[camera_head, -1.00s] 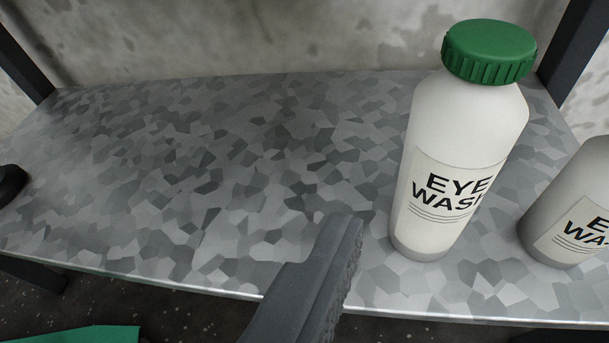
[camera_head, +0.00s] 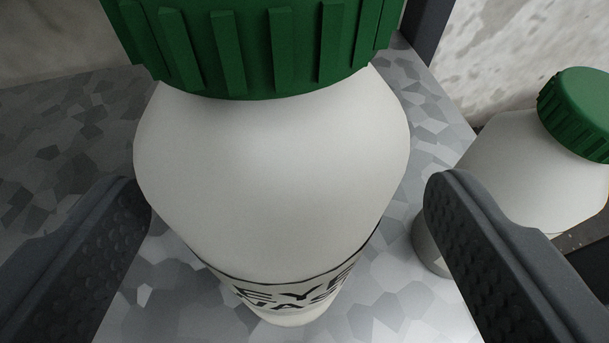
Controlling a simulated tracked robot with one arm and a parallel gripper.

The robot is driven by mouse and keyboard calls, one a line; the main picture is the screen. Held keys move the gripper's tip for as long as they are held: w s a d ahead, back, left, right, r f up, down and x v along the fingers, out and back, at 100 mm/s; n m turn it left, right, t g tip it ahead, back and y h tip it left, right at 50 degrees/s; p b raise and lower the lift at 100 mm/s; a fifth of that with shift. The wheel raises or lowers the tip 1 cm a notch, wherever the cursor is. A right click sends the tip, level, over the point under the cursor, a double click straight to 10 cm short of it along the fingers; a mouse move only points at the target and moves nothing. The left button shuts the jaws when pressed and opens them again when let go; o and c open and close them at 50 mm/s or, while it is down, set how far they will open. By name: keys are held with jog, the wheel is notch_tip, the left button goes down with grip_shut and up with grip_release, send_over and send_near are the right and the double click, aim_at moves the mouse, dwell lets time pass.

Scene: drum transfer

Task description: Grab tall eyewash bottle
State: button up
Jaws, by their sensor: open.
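The tall eyewash bottle (camera_head: 270,170) stands upright and close in the middle of the view. It has a white body, a ribbed green cap (camera_head: 255,45) cut off by the top edge, and a black-lettered label low down. My gripper (camera_head: 290,200) is open, with one dark ridged finger on each side of the bottle. The left finger appears close to the bottle's side, and a gap shows between the bottle and the right finger. Whether either finger touches it, I cannot tell.
A second, shorter-looking white bottle (camera_head: 525,165) with a green cap stands on the right, partly behind my right finger. Both bottles are on a grey mottled metal shelf (camera_head: 60,125). A dark post (camera_head: 428,25) and a stained wall are behind. The shelf at left is clear.

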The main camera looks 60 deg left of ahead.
jog(key=shift+b+x, duration=0.4)
jog(key=shift+x, duration=1.2)
jog(key=shift+d, duration=0.1)
jog(key=c, duration=1.4)
jog(key=shift+c, duration=0.2)
